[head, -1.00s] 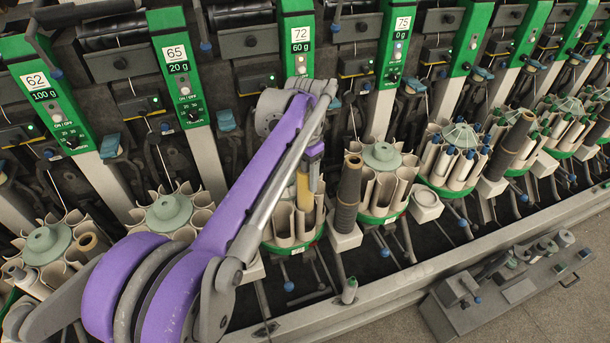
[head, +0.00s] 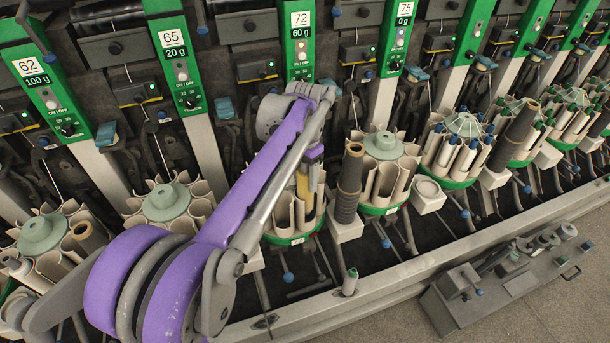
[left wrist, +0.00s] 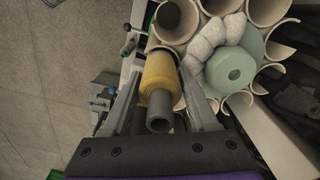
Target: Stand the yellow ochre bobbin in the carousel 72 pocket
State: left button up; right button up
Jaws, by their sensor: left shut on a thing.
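The yellow ochre bobbin (left wrist: 160,75) is a yellow winding on a grey tube. In the left wrist view it sits between both fingers of my left gripper (left wrist: 161,85), which is shut on it. In the head view a strip of the bobbin (head: 303,186) shows under my left gripper (head: 312,152), roughly upright over the front of the carousel 72 (head: 283,212), among its cream pockets. Its lower end is hidden by the pocket walls, so its depth cannot be told. My arm covers part of the carousel. My right gripper is out of view.
The 72 unit's label (head: 300,19) is behind my arm. A dark wound cone (head: 349,183) stands just right of the carousel. A green hub (left wrist: 230,68) with pale lumps beside it is close to my right finger in the wrist view. Neighbouring carousels crowd both sides.

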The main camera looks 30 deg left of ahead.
pick_arm(q)
jog(key=shift+f+b, duration=0.7)
jog(key=shift+f, duration=0.8)
jog(key=o, duration=1.3)
jog(key=shift+c, duration=0.2)
notch_tip(320, 180, up, 11)
jog(key=shift+f+p, duration=0.1)
jog(key=shift+p, duration=0.85)
